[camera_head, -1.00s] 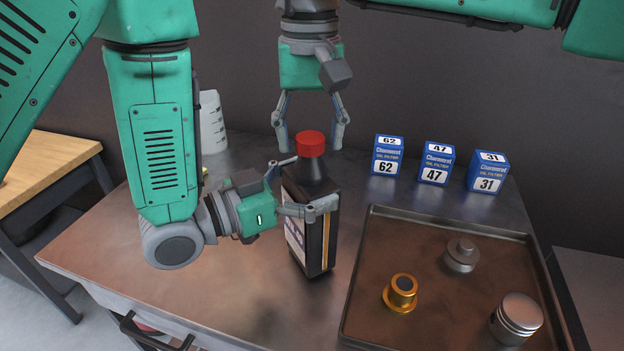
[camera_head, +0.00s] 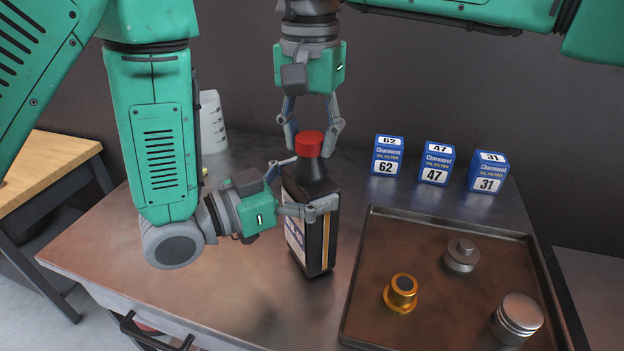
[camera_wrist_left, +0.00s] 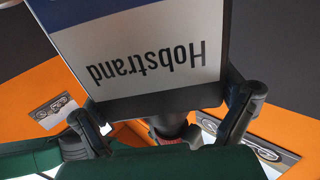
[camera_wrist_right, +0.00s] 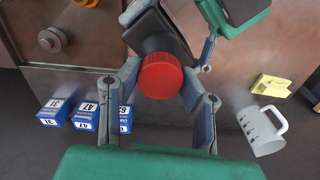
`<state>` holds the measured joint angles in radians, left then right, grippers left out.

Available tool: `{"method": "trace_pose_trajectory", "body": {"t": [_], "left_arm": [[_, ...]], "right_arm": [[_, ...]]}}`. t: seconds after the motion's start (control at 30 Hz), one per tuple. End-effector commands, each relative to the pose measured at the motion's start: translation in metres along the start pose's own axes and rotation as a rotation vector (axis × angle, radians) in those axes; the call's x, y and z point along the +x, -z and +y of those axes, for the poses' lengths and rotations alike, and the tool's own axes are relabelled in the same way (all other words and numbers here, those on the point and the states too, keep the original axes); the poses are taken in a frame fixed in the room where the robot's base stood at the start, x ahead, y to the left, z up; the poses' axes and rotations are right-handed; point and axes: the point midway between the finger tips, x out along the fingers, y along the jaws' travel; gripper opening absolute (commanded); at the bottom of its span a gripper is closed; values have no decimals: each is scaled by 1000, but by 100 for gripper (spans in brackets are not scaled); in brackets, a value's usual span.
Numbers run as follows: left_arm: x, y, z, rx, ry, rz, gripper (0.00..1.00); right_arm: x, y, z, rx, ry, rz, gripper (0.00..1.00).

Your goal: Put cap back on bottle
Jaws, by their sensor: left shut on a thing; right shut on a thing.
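A black oil bottle (camera_head: 316,228) with a white label stands upright at the middle of the workbench. Its label shows close up in the left wrist view (camera_wrist_left: 150,55). My left gripper (camera_head: 299,187) is shut on the bottle's body from the left. The red cap (camera_head: 309,143) sits at the top of the bottle's neck; I cannot tell whether it is threaded on. My right gripper (camera_head: 311,138) points down from above and is shut around the cap. The cap also shows between its fingers in the right wrist view (camera_wrist_right: 160,76).
A metal tray (camera_head: 368,270) with a gold part, a grey part and a piston stands at the right. Several blue oil filter boxes (camera_head: 436,163) stand behind it. A white measuring jug (camera_head: 212,122) is at the back left, partly behind my left arm.

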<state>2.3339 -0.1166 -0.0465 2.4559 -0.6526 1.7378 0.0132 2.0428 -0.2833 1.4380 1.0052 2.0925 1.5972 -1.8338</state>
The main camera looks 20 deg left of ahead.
Motion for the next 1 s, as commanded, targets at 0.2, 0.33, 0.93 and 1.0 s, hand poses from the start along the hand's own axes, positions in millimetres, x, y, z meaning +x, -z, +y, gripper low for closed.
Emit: {"method": "trace_pose_trajectory", "body": {"t": [0.2, 0.33, 0.93, 1.0], "left_arm": [[0, 2, 0, 1, 0, 4, 9], [0, 1, 0, 1, -1, 4, 9], [1, 1, 3, 2, -10, 4, 9], [1, 1, 4, 2, -11, 4, 9]], "right_arm": [[0, -1, -1, 489, 0, -1, 0], [0, -2, -2, 784, 0, -1, 0], [1, -2, -5, 2164, 4, -4, 0], [1, -1, -5, 2327, 4, -4, 0]]}}
